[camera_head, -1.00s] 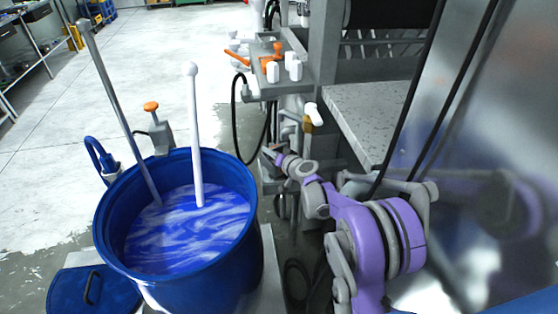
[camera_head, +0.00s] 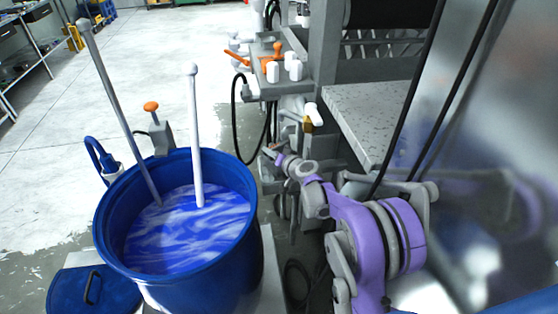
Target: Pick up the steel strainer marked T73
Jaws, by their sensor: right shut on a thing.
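My right gripper (camera_head: 272,156) is at the end of my purple and grey arm, which comes in from the lower right. It is small in the head view, beside the machine's grey frame and right of the blue drum's rim. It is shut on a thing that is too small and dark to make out. I cannot pick out the steel strainer or a T73 mark for certain. Grey metal parts (camera_head: 284,204) show just below the gripper, and I cannot tell whether they belong to the strainer. My left gripper is not in view.
A blue drum (camera_head: 103,222) of blue and white liquid stands at the left. A grey rod (camera_head: 118,105) and a white rod (camera_head: 195,130) stand in it. A speckled ledge (camera_head: 370,120) and machine panel (camera_head: 480,130) flank my arm.

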